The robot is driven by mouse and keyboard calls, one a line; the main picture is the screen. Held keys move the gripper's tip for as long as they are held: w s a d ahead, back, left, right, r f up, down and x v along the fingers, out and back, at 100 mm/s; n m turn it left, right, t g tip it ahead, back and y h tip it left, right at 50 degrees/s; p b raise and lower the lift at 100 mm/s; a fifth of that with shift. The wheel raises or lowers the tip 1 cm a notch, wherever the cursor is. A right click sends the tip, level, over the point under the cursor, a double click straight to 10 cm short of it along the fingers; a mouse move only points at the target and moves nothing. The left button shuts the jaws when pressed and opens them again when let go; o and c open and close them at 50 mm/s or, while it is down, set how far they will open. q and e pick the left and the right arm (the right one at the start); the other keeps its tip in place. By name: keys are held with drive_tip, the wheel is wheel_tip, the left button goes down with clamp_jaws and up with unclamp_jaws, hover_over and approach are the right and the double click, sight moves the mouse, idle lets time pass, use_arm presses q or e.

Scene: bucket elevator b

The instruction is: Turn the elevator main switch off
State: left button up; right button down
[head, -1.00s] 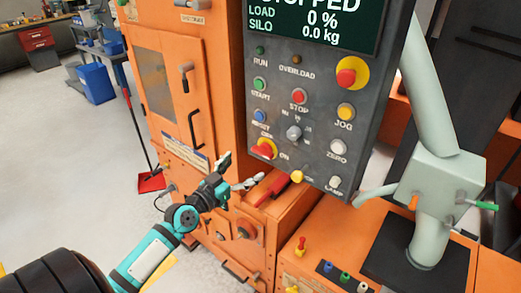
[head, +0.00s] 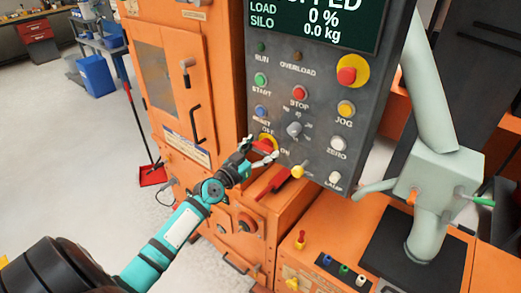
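The main switch (head: 267,144) is a red knob on a yellow disc at the lower left of the dark control panel (head: 318,115), with OFF and ON labels beside it. In the head view my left gripper (head: 260,150) is at this switch, its fingers apart with one to the left of the knob and one at its lower right. The gripper covers part of the switch, so the knob's exact angle and any contact are hard to tell. My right gripper is not in view.
A red-handled tool (head: 280,183) lies on the orange ledge below. A pale green post (head: 430,185) stands to the right.

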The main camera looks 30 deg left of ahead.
use_arm(q)
drive_tip(key=c, duration=0.7)
drive_tip(key=n, duration=0.8)
drive_tip(key=shift+n, duration=0.3)
drive_tip(key=n, duration=0.4)
drive_tip(key=shift+n, duration=0.3)
drive_tip(key=n, duration=0.4)
drive_tip(key=shift+n, duration=0.3)
